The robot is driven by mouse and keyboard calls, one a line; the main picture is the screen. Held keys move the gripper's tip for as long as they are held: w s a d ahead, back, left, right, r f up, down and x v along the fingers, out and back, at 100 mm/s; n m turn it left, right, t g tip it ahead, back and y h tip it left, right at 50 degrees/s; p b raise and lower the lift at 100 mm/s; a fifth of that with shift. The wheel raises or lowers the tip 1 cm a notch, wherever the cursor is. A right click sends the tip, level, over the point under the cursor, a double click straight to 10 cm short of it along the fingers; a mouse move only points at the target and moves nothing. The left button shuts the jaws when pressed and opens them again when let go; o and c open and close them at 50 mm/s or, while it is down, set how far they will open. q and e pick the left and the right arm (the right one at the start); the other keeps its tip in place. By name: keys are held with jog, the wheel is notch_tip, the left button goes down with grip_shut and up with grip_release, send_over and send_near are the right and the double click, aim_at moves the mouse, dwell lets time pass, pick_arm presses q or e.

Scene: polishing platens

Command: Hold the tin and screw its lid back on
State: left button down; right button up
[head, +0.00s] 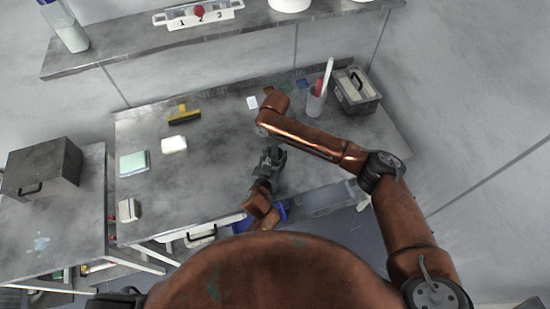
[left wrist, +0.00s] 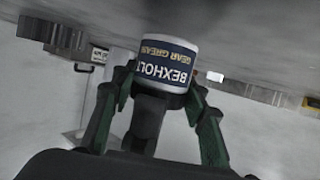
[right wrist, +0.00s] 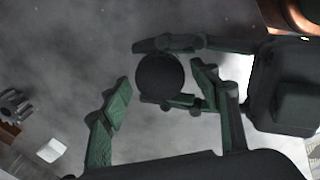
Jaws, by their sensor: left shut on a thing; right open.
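The tin (left wrist: 165,65), white with a dark blue "BEXHOLT GEAR GREASE" label, shows upside down in the left wrist view against the grey bench. My left gripper (left wrist: 158,84) is shut on it, one finger on each side. In the right wrist view a dark round disc (right wrist: 160,75) sits between the left gripper's fingers; I cannot tell surely whether it is the lid on the tin or its dark open top. My right gripper (right wrist: 162,97) is open, its fingers on either side of the disc and apart from it. In the head view my left gripper (head: 268,168) shows, while the tin is hidden.
The bench (head: 215,165) has free room left of my grippers. A grey gear (right wrist: 14,106) shows in the right wrist view.

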jog(key=c, duration=1.2)
jog(key=m, duration=0.3)
jog(key=shift+f, duration=0.1)
jog(key=m, duration=0.3)
jog(key=shift+c, duration=0.2)
jog(key=o, duration=1.3)
